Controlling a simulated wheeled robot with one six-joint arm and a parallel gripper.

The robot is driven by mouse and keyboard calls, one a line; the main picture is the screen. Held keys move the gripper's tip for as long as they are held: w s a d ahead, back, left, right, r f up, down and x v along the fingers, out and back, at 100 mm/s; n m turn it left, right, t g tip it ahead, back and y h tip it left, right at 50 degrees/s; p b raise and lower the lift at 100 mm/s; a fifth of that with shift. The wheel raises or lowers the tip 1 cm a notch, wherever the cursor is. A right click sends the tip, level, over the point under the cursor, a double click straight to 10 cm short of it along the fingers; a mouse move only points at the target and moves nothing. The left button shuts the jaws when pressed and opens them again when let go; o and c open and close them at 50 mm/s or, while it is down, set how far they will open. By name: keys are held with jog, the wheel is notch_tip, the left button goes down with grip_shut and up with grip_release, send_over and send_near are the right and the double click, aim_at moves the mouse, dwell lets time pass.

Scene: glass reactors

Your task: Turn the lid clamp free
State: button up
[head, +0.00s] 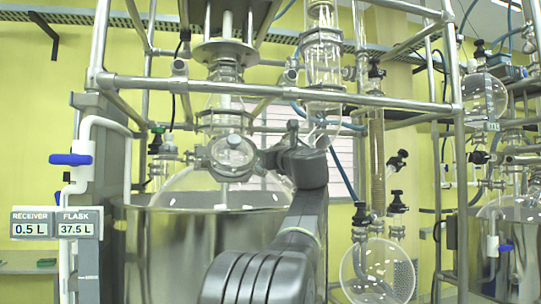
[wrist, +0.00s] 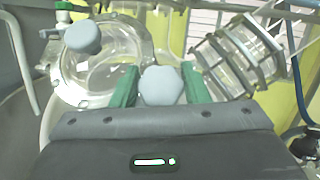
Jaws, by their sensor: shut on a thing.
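In the wrist view, my gripper (wrist: 160,88) has its two green fingers on either side of a grey, many-sided knob (wrist: 162,84) and is shut on it. This knob looks like the lid clamp's handle; the rest of the clamp is hidden behind my gripper. A round glass port with a metal ring (wrist: 102,70) lies just left of the fingers, and a second grey knob (wrist: 82,37) sits at its upper left. In the head view, my gripper (head: 268,158) is at the right side of the round glass port (head: 233,152), its fingers mostly hidden by my wrist.
A large glass vessel (head: 180,188) sits in a steel bath (head: 178,245) below the port. Steel frame tubes (head: 280,95) cross in front and above. A clamped glass tube (wrist: 238,55) stands close right of my fingers. A round glass flask (head: 378,270) hangs at lower right.

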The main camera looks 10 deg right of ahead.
jog(key=n+g+y+p, duration=0.1)
jog(key=n+y, duration=0.1)
jog(key=n+g+y+p, duration=0.1)
jog(key=n+y, duration=0.1)
jog(key=n, duration=0.1)
jog(key=shift+r+p, duration=0.2)
jog(key=shift+p, duration=0.15)
jog(key=shift+f+n+g+y+p, duration=0.1)
jog(key=shift+n+g+y+p, duration=0.75)
jog(key=shift+n, duration=0.35)
jog(key=shift+f+n+y, duration=0.1)
jog(key=shift+n+y, duration=0.15)
jog(key=shift+n, duration=0.05)
jog(key=o, duration=1)
jog(key=shift+c, duration=0.2)
jog(key=b+v, duration=0.2)
jog(key=v, duration=1.2)
jog(key=shift+r, duration=0.2)
jog(key=shift+w, duration=0.1)
